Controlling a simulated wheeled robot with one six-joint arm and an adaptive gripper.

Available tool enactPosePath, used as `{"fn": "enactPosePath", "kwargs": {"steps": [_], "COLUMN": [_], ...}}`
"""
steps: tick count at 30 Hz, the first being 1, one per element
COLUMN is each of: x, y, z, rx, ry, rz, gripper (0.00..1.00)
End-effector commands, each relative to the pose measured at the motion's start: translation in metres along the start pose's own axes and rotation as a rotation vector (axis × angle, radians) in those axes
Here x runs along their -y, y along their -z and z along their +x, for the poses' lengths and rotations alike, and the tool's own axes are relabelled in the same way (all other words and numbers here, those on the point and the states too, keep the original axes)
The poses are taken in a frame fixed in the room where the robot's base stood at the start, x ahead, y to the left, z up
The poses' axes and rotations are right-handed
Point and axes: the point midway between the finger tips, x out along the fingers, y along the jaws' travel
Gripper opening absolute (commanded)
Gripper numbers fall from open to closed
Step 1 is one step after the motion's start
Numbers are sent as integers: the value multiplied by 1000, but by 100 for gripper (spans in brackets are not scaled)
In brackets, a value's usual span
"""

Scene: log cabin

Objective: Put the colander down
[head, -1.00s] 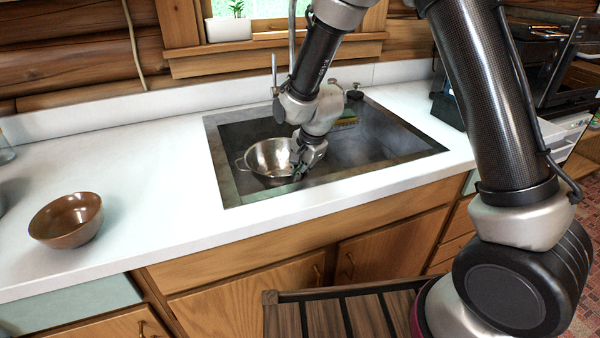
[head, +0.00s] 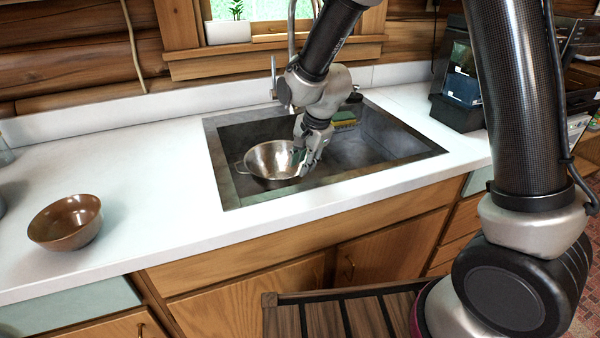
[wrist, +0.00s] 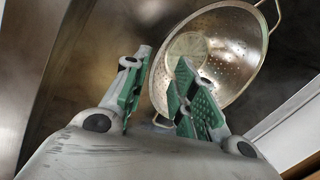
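The metal colander (head: 268,160) is in the dark sink (head: 232,186), at its left part, with its bowl opening upward. I cannot tell for sure whether its base rests on the sink floor. In the wrist view the perforated colander (wrist: 232,45) lies beyond my fingers, with one loop handle at the upper right. My gripper (head: 303,163) is at the colander's right side. In the wrist view my gripper (wrist: 164,62) has its green-padded fingers apart, with the near rim and handle between or just beyond them. The fingers partly hide that rim.
A brown bowl (head: 66,222) stands on the white counter (head: 150,190) to the left. A sponge (head: 344,118) is at the sink's back edge, near the faucet. A dark rack (head: 460,95) stands to the right. Bare counter lies left of the sink.

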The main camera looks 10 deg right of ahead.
Motion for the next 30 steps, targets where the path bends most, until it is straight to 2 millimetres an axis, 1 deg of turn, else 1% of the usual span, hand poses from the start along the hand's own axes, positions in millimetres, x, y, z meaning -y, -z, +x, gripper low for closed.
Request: {"fn": "enactPosePath", "kwargs": {"steps": [1, 3, 7, 9, 12, 17, 20, 23, 25, 26, 27, 29, 30], "x": [1, 1, 1, 0, 0, -1, -5, -23, -48, -62, -83, -117, -140], "y": [0, 0, 0, 0, 0, 0, 7, 27, 46, 54, 64, 74, 79], "z": [-13, -28, -49, -57, -63, -65, -76, -110, -146, -163, -185, -216, -234], "rx": [-1, -1, -1, 0, 0, 0, -6, -24, -47, -59, -75, -102, -119], "ry": [5, 4, 3, 1, 0, -1, 4, 15, 20, 21, 19, 12, 3], "rz": [-1, -2, 0, 0, 0, -1, -23, -98, -188, -234, -298, -398, -465], "gripper": [27, 27, 27, 27, 27, 27, 27, 27, 27, 27, 27, 27, 27]}}
